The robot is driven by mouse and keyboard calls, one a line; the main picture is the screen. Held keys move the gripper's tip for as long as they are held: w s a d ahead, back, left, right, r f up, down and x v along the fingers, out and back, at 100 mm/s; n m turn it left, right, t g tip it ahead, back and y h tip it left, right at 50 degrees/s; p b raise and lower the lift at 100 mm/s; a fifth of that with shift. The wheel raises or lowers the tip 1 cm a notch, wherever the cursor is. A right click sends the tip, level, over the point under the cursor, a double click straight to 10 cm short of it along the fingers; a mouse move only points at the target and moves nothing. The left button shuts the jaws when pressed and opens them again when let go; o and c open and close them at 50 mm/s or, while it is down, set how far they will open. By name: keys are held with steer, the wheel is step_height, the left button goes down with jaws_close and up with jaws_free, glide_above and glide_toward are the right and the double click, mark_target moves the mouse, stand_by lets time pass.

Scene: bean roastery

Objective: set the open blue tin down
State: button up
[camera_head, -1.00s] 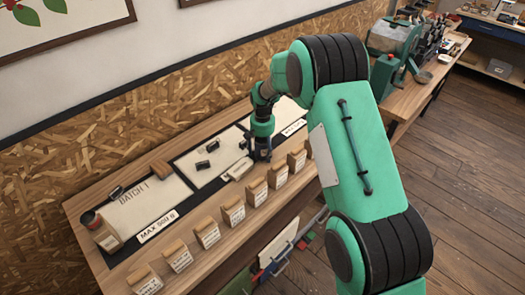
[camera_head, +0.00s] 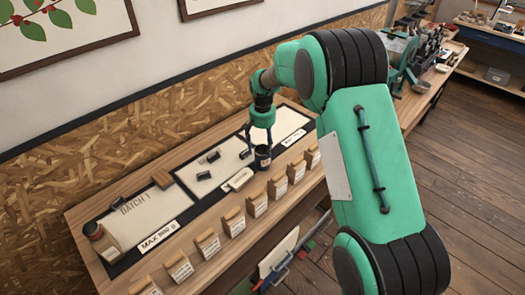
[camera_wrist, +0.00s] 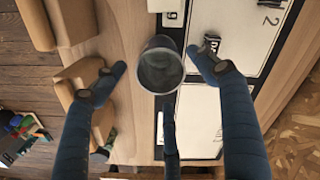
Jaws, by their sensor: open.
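The open blue tin (camera_head: 262,159) stands upright on the bench at the front edge of the dark-bordered mat. In the wrist view I look down into its open round mouth (camera_wrist: 161,67), which is grey inside. My gripper (camera_head: 261,139) is just above the tin with its fingers spread.
Several brown paper bags (camera_head: 234,222) line the bench's front edge. Small black items (camera_head: 204,176) and a white labelled piece (camera_head: 238,180) lie left of the tin.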

steer(key=shift+r, duration=1.05)
steer(key=s+d+r+t, duration=0.1)
steer(key=s+d+r, duration=0.5)
steer(key=s+r, duration=0.45)
steer(key=s+d+r+t, duration=0.2)
steer(key=s+d+r, duration=0.5)
steer(key=r, duration=0.7)
steer(key=s+d+r+t, duration=0.1)
steer(key=s+d, duration=0.1)
steer(key=s, duration=0.8)
steer(key=s+d, duration=0.3)
steer(key=s, duration=0.8)
steer(key=s+d+r+t, duration=0.1)
steer(key=s+d, duration=0.1)
steer(key=s, duration=0.8)
steer(key=shift+s+d+r+t, duration=0.25)
steer(key=shift+d+r+t, duration=0.05)
steer(key=shift+d, duration=0.05)
